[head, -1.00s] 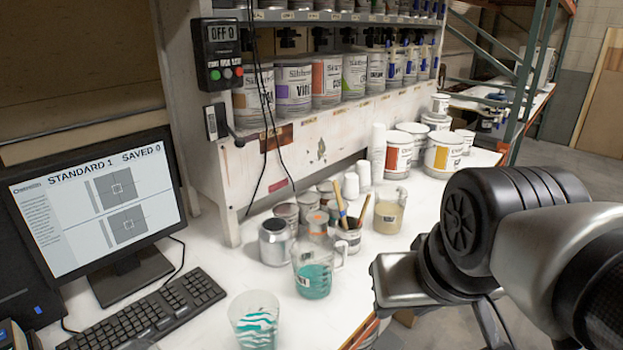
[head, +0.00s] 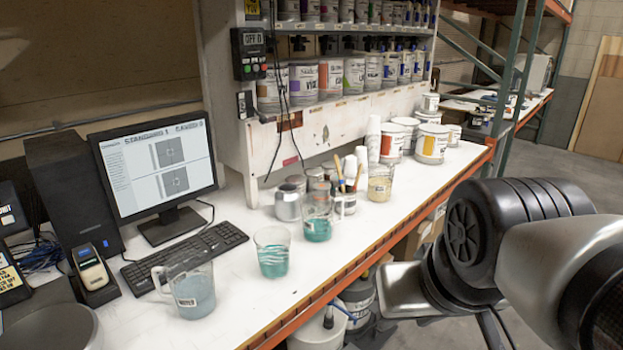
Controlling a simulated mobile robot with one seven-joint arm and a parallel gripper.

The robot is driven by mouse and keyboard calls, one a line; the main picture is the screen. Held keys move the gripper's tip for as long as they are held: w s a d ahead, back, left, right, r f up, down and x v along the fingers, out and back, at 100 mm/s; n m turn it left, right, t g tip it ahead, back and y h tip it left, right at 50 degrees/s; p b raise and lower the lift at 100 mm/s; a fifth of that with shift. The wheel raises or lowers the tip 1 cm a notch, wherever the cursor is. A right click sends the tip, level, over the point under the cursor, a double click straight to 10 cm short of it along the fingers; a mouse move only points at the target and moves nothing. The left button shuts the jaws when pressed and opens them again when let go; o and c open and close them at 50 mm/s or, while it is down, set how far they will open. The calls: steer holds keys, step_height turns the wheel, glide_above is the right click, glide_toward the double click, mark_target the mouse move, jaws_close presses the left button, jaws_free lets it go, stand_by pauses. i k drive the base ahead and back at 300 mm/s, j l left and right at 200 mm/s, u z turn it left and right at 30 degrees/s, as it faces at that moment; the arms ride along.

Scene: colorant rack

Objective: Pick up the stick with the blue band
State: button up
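Two thin sticks (head: 340,175) stand up out of a small labelled can (head: 349,203) on the white bench. They lean apart. They are too small here to show a blue band on either one. A clear beaker of teal liquid (head: 318,228) stands just in front and to the left of the can, and a beaker of cream liquid (head: 380,187) stands to its right. My arm fills the right side of the view, apart from the sticks and nearer to me. My gripper's fingertips do not show.
A second teal beaker (head: 272,257) and a pitcher of blue-grey liquid (head: 192,293) stand nearer on the bench (head: 240,315). A monitor (head: 160,175) and keyboard (head: 185,255) are at left. The can rack (head: 330,130) rises behind. The orange front edge (head: 350,285) is clear.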

mark_target(341, 182)
steer(key=k+u, duration=0.1)
steer(key=u, duration=0.85)
steer(key=k+j+u, duration=0.1)
steer(key=u, duration=0.4)
steer(key=l+u, duration=0.4)
steer(key=l, duration=2.5)
steer(key=i+l, duration=0.1)
steer(key=l, duration=1.85)
